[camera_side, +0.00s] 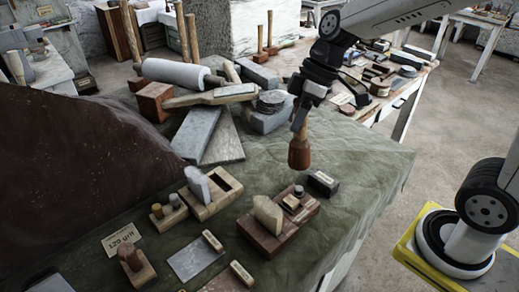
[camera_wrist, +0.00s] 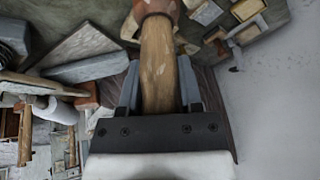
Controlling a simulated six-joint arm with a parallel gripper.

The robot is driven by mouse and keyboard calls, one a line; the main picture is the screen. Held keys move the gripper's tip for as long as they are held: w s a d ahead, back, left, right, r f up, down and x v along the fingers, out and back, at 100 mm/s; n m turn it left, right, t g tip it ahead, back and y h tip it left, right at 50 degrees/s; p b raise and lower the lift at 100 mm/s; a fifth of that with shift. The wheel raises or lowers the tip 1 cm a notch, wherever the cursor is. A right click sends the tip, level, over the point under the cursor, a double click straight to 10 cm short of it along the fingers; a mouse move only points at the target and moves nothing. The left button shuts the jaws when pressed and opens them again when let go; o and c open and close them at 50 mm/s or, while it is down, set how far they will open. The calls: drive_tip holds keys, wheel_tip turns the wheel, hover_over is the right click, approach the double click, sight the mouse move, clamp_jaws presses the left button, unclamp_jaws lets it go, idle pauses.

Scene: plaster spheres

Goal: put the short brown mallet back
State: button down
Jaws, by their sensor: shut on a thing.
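The short brown mallet (camera_side: 299,153) hangs head down from my gripper (camera_side: 302,108) in the side view, with its reddish-brown head lowest. The head is in front of the green cloth near the table's right side; its exact height above the cloth is hard to tell. In the wrist view, my gripper (camera_wrist: 158,92) is shut on the pale wooden handle of the mallet (camera_wrist: 158,50), with one finger on each side. The mallet's head is partly cut off by the top edge there.
Below the mallet are a dark labelled block (camera_side: 323,183) and a reddish wooden holder (camera_side: 284,237) with a pale stone. A lighter wooden holder (camera_side: 225,187) has an open slot. Stone slabs (camera_side: 222,142) and a grey roller (camera_side: 175,74) lie left. Cloth (camera_side: 365,170) is clear at right.

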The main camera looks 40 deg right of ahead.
drive_tip(key=shift+s+d+f+n+t+h, duration=0.1)
drive_tip(key=shift+s+d+f+t+h, duration=0.1)
drive_tip(key=shift+d+t, duration=0.2)
drive_tip(key=shift+s+d+f+n+t+h, duration=0.1)
drive_tip(key=shift+d+t+h, duration=0.15)
drive_tip(key=shift+d, duration=0.3)
drive_tip(key=shift+s+d+f+n+t+h, duration=0.1)
drive_tip(key=shift+s+d+f+t+h, duration=0.05)
drive_tip(key=shift+d+t, duration=0.25)
drive_tip(key=w+f, duration=0.9)
drive_tip(key=w, duration=0.4)
drive_tip(key=shift+w+a+f, duration=0.15)
drive_tip(key=shift+w+a, duration=0.1)
drive_tip(key=shift+a, duration=0.2)
drive_tip(key=shift+f, duration=0.1)
drive_tip(key=shift+w+f, duration=0.15)
drive_tip(key=shift+f, duration=0.75)
drive_tip(key=shift+w+f, duration=0.1)
drive_tip(key=shift+f, duration=0.75)
drive_tip(key=shift+f, duration=0.15)
